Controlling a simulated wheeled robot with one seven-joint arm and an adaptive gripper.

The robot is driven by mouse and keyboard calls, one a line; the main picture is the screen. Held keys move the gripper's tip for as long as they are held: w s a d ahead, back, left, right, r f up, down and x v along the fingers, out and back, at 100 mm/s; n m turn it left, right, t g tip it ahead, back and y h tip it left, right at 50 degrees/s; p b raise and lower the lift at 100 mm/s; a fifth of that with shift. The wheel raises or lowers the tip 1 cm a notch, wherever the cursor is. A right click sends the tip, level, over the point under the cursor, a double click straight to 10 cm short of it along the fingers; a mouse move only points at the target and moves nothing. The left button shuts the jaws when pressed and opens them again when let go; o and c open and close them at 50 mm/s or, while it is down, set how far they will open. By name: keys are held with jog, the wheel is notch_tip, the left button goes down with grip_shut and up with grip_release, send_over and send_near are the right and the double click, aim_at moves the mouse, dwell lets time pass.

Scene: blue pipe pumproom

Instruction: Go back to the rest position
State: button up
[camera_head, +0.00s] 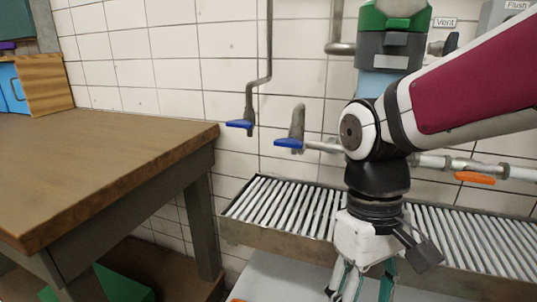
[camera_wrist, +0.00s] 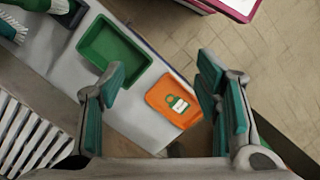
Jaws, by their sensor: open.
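My gripper (camera_wrist: 160,95) is open and empty in the wrist view, with its two teal-padded fingers wide apart. Below it, between and beyond the fingers, lie a green tray and an orange item on a pale surface; my gripper is apart from both. In the head view, my gripper (camera_head: 360,283) points down at the bottom right, in front of the roller conveyor (camera_head: 285,212). Its fingertips are cut off by the lower edge there.
The green tray (camera_wrist: 90,58) and orange item with a label (camera_wrist: 160,103) lie on the pale surface (camera_wrist: 140,118). A wooden table (camera_head: 100,165) stands at left. Blue-handled valves (camera_head: 288,143), an orange-handled valve (camera_head: 475,178) and pipes line the tiled wall behind my arm.

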jog(key=s+d+r+m+t, duration=0.1)
jog(key=s+d+m, duration=0.2)
jog(key=s, duration=0.3)
jog(key=s+d+r+m+t, duration=0.2)
jog(key=s+d, duration=0.1)
jog(key=s, duration=0.4)
notch_tip(320, 180, up, 31)
jog(key=t+p, duration=0.3)
jog(key=p, duration=2.7)
jog(key=shift+r+t+y, duration=0.15)
jog(key=shift+t+y, duration=0.15)
